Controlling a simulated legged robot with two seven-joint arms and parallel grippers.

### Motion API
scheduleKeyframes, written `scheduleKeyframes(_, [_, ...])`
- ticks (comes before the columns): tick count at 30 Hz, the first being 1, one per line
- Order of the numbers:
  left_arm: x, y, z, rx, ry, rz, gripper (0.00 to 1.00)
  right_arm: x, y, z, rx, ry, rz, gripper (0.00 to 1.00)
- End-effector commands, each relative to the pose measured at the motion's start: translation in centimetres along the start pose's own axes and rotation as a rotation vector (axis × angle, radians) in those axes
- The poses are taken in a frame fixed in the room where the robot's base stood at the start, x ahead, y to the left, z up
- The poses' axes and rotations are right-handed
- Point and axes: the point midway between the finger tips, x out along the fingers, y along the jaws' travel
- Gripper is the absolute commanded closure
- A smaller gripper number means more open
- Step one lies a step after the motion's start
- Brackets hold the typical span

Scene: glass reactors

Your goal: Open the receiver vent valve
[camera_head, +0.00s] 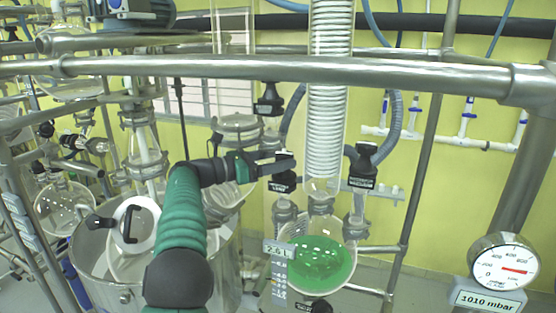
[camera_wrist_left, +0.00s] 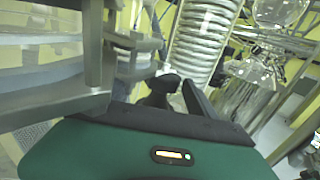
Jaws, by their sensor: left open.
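The round receiver flask (camera_head: 321,263) holds green liquid below the coiled glass condenser. Black valve handles with small labels sit around it: one at its upper left (camera_head: 284,184), one at its upper right (camera_head: 362,168) and one higher up (camera_head: 268,101). The labels are too small to read, so I cannot tell which is the vent valve. My left gripper (camera_head: 279,163) is open at the upper-left handle and partly covers it; I cannot tell whether they touch. In the left wrist view the dark fingers (camera_wrist_left: 180,84) point toward the condenser coil (camera_wrist_left: 200,40). My right gripper is not in view.
A thick steel rail (camera_head: 400,72) crosses above the arm. A steel vessel (camera_head: 225,265) with a white lid stands at left. A pressure gauge (camera_head: 503,262) reading 1010 mbar stands at lower right. Grey hoses and glassware crowd the valves.

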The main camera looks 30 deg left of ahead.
Motion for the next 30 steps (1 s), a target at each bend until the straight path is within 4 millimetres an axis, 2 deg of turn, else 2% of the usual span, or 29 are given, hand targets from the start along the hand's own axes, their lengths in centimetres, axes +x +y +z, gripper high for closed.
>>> scheduleKeyframes(5, [-1.7,0.1,-0.4,0.001,0.001,0.004,0.33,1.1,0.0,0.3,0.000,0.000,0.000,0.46])
scheduleKeyframes(8, [-4.1,0.1,-0.7,0.003,-0.001,0.005,0.33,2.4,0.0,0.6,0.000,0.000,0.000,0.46])
scheduleKeyframes(15, [-11.3,0.3,-0.7,0.002,0.000,0.006,0.33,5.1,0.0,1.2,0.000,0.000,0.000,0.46])
scheduleKeyframes(21, [-15.7,0.4,-0.5,-0.001,-0.001,0.004,0.33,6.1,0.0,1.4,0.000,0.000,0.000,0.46])
scheduleKeyframes(25, [-16.8,0.3,-0.3,0.000,0.000,0.001,0.33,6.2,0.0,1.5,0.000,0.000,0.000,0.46])
scheduleKeyframes(30, [-16.9,0.2,-0.1,-0.001,0.000,0.000,0.33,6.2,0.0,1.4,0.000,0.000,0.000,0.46])
